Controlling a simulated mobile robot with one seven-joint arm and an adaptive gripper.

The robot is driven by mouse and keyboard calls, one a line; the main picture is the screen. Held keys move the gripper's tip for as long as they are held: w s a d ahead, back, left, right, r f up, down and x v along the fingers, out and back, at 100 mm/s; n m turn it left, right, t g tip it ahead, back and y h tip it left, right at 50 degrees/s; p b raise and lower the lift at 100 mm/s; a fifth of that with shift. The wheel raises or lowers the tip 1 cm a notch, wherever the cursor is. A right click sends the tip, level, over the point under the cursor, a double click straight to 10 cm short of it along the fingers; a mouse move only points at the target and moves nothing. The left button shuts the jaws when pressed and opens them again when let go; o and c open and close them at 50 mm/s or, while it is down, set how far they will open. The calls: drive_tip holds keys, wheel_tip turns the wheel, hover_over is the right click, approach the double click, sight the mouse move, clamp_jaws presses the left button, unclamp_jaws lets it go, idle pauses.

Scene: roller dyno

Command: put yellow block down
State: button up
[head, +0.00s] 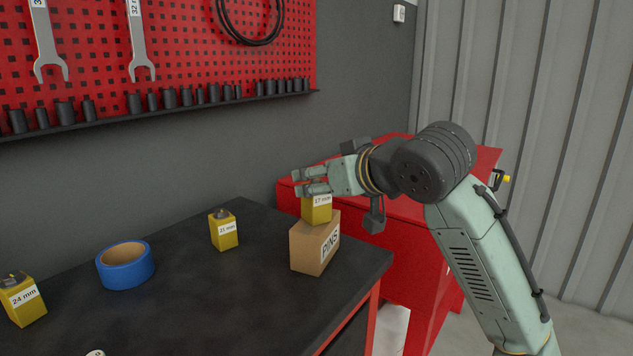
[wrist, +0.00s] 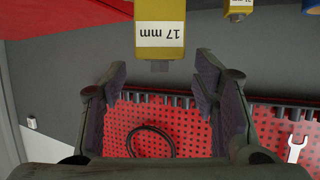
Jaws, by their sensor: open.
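The yellow block labelled 17 mm (head: 317,210) sits upright on top of a cardboard box marked PINS (head: 308,252), near the right end of the dark bench top. My gripper (head: 311,181) is open at the upper part of this block, with its fingers pointing left. In the wrist view, which is upside down, the 17 mm block (wrist: 160,30) with its grey top stub lies at the top centre. The open fingers (wrist: 160,82) show below it, with clear gaps on both sides of the stub. In the head view the fingers hide the block's top.
Yellow blocks marked 15 mm (head: 223,231) and 24 mm (head: 22,300) and a blue tape roll (head: 126,265) stand on the bench (head: 190,300). A red cabinet (head: 410,270) is behind my arm. A red pegboard (head: 190,50) with wrenches and sockets hangs behind.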

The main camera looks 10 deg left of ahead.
drive_tip(key=v, duration=0.9)
drive_tip(key=shift+s+d+b, duration=0.2)
drive_tip(key=shift+b, duration=0.25)
